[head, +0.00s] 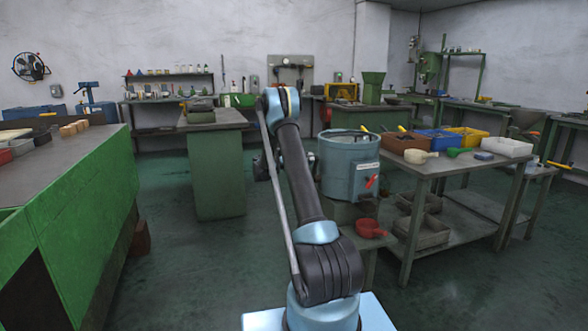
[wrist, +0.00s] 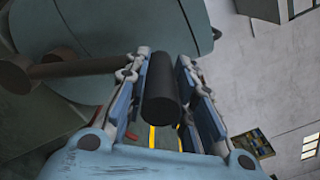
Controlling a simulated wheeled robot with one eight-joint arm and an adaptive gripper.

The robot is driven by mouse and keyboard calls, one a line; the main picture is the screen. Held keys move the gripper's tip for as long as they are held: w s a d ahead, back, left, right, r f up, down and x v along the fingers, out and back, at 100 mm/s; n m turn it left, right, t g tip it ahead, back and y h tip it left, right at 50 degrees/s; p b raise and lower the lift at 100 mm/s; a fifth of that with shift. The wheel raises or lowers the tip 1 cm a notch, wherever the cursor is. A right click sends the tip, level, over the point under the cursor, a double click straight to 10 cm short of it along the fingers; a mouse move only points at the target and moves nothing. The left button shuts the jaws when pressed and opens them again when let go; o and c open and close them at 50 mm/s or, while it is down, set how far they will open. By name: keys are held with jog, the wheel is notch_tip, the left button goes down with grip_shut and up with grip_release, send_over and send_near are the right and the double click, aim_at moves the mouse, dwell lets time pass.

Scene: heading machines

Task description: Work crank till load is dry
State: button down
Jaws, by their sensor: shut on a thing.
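The blue-grey drum machine (head: 349,170) stands right of centre in the head view, with a label and a small red lever on its side. In the wrist view the drum (wrist: 110,25) fills the upper left. A brown crank arm (wrist: 70,68) runs along it towards my gripper. My gripper (wrist: 163,58) is shut on a black cylindrical handle (wrist: 161,90), which sits between the two fingers. In the head view my arm hides most of the gripper and handle. The load inside the drum cannot be made out.
A table (head: 440,168) at the right holds a brown bin (head: 405,148), blue, yellow and white bins, and scoops. A red scoop (head: 370,229) lies below the drum. A green bench (head: 80,190) stands at the left.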

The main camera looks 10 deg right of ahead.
jog(key=w+r, duration=0.1)
jog(key=w, duration=0.5)
jog(key=shift+a, duration=0.4)
jog(key=shift+r, duration=0.1)
jog(key=c, duration=1.3)
grip_release()
jog(key=shift+c, duration=0.2)
jog(key=shift+s, duration=0.1)
jog(key=s+a, duration=0.1)
jog(key=a, duration=1.1)
jog(key=shift+s, duration=0.2)
